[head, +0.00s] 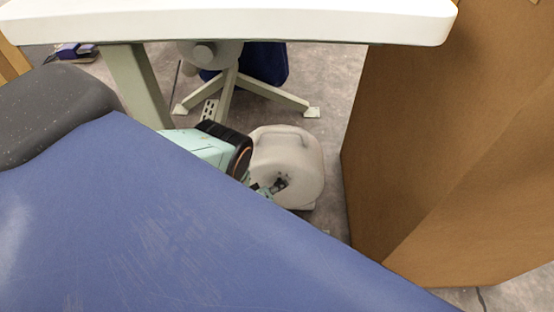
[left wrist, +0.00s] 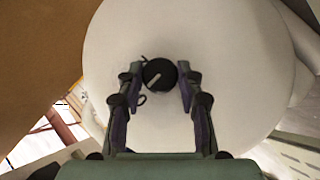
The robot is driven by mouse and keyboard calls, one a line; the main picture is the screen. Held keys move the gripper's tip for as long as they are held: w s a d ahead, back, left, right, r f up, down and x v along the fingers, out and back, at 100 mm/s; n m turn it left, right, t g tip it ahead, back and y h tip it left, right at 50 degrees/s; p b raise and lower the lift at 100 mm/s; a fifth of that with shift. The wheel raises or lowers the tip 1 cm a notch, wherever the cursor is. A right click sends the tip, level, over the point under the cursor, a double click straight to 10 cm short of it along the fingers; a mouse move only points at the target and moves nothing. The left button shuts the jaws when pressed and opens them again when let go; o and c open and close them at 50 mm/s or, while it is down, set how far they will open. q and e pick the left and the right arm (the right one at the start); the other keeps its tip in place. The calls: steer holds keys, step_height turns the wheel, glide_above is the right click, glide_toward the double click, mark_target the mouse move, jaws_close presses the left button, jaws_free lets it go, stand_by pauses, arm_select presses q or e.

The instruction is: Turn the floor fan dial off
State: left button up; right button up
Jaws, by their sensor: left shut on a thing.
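The floor fan (head: 305,165) is a rounded cream-white unit on the floor under the white table; its pale face also fills much of the left wrist view (left wrist: 225,45). Its dial (left wrist: 160,75) is a round black knob with a light pointer line slanting toward the lower left. My left gripper (left wrist: 160,80) is shut on the dial, with one finger on each side of it. In the head view my left gripper (head: 270,187) is small at the fan's front, partly hidden by the blue surface. My right gripper is not in view.
A white tabletop (head: 240,22) spans the top, above the fan. A large brown cardboard box (head: 440,150) stands close to the fan's right. A big blue surface (head: 150,225) fills the lower left foreground. A metal stand with splayed feet (head: 275,95) is behind.

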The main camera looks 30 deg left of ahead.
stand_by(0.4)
arm_select(q)
steer(key=o, duration=1.1)
steer(key=shift+v, duration=6)
steer(key=shift+s+f, duration=0.1)
